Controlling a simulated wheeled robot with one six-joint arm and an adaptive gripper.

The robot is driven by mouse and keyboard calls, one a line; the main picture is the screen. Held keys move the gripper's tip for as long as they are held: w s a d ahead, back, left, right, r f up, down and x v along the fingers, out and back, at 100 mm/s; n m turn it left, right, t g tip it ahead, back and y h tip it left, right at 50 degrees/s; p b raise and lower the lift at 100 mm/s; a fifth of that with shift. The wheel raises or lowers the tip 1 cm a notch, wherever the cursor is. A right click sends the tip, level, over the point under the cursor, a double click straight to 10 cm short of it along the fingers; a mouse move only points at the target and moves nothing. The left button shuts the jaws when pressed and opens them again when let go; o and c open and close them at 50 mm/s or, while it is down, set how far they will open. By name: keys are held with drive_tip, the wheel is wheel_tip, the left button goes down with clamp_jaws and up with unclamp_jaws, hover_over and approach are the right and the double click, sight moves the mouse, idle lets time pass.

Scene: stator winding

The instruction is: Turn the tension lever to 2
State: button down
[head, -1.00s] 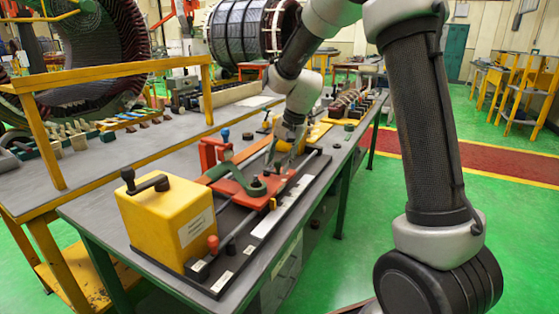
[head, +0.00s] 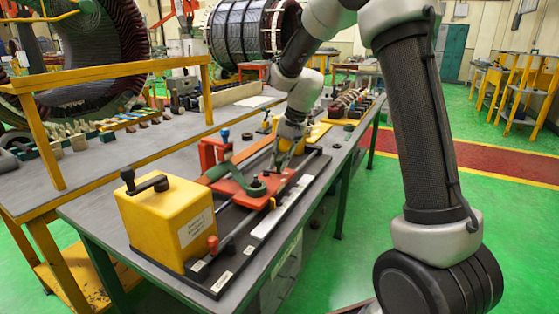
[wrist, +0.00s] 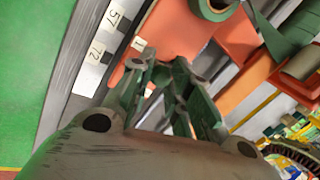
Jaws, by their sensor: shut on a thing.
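My gripper (head: 284,166) is down at the far end of the red carriage plate (head: 228,187) on the bench. In the wrist view its two fingers (wrist: 162,72) are close together over the orange-red plate (wrist: 190,35), beside a small white label marked 1 (wrist: 139,44). The fingers are shut on a small part there, apparently the tension lever, which they mostly hide. No label marked 2 can be read.
A yellow box with a black crank (head: 175,220) stands at the near end of the bench. A red-knobbed lever (head: 212,243) is beside it.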

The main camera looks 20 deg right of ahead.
drive_tip(key=shift+w+d+n+g, duration=0.15)
drive_tip(key=shift+w+n+g, duration=0.15)
drive_tip(key=shift+n, duration=0.65)
drive_tip(key=shift+w+d+n+g, duration=0.1)
drive_tip(key=shift+w+n+g, duration=0.25)
drive_tip(key=shift+n, duration=0.55)
drive_tip(key=shift+w+d+n+g, duration=0.15)
drive_tip(key=shift+w+n, duration=0.3)
drive_tip(key=shift+n, duration=0.5)
drive_tip(key=c, duration=1.3)
unclamp_jaws()
drive_tip(key=shift+r, duration=0.1)
drive_tip(key=v, duration=1.2)
drive_tip(key=shift+d, duration=0.25)
drive_tip(key=shift+w, duration=0.15)
